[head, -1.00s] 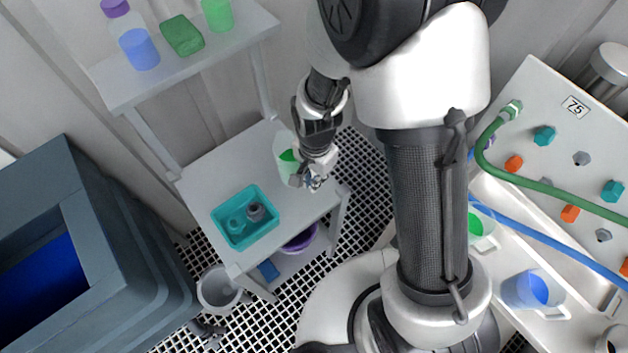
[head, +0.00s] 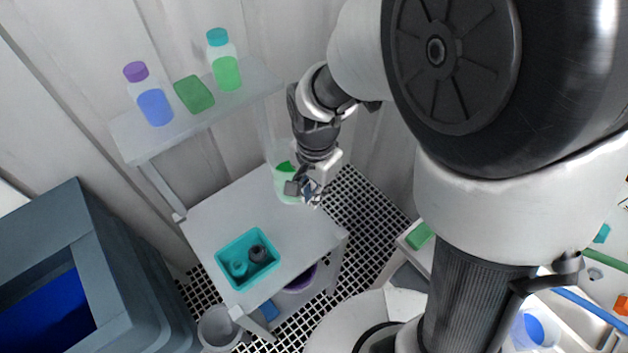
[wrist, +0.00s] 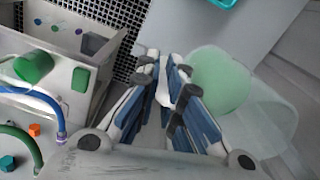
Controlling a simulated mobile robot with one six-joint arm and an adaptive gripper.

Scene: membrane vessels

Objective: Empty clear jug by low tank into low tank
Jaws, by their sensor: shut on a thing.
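A clear jug (head: 288,190) with green liquid is over the grey side table, at its back right. It also shows in the wrist view (wrist: 255,115), to the right of the fingers. My gripper (head: 308,190) is at the jug's right side and shut on it; the fingers hide the part held. I cannot tell if the jug touches the table. A large blue-grey tank (head: 85,225) with a deep blue inside stands at the left; I cannot tell for sure that it is the low tank.
A teal tray (head: 222,262) with small parts sits on the side table (head: 205,215). A shelf (head: 128,135) above holds two bottles and a green block. A grey jug (head: 217,328) stands on the floor grating. At right, a clear vessel (head: 530,330) holds blue liquid.

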